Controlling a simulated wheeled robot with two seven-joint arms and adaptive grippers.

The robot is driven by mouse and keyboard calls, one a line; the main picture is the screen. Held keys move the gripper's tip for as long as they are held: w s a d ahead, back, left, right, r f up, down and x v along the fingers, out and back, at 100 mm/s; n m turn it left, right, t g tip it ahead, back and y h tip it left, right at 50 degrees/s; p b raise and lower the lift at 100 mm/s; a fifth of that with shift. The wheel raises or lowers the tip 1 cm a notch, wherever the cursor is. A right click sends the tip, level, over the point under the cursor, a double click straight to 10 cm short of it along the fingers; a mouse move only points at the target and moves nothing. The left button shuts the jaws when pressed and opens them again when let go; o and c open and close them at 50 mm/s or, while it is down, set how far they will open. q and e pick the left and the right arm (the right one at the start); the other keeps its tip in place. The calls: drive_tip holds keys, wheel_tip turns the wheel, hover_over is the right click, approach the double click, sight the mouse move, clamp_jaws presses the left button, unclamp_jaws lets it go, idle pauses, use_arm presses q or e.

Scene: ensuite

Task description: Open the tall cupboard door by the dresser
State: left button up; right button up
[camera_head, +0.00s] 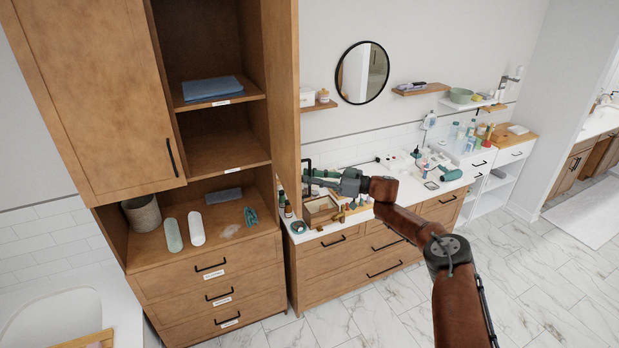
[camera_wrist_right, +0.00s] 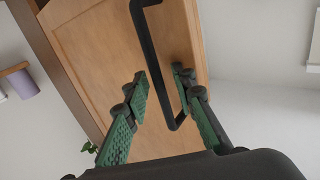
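The tall wooden cupboard (camera_head: 230,155) stands at the left with open shelves. Its left door (camera_head: 100,90) is shut and has a black handle (camera_head: 171,158). Its right door (camera_head: 284,90) appears swung outward, seen nearly edge-on. My right gripper (camera_head: 322,182) is on the outer side of that door, by its lower part. In the right wrist view, the door face (camera_wrist_right: 110,60) fills the middle and its black bar handle (camera_wrist_right: 158,80) runs between the green fingers of my right gripper (camera_wrist_right: 163,88). The fingers are apart, with gaps either side of the bar. My left gripper is out of view.
The dresser (camera_head: 350,262) with a cluttered white top stands right of the cupboard, below my right forearm. Bottles, a wooden box (camera_head: 320,211) and a teal hairdryer (camera_head: 450,175) lie on it. A round mirror (camera_head: 362,72) hangs behind. The marble floor (camera_head: 520,285) at right is clear.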

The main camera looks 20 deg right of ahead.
drive_tip(key=shift+w+a, duration=0.1)
drive_tip(key=shift+d, duration=0.2)
drive_tip(key=v, duration=1.1)
drive_tip(key=shift+s+d, duration=0.2)
drive_tip(key=shift+s, duration=0.2)
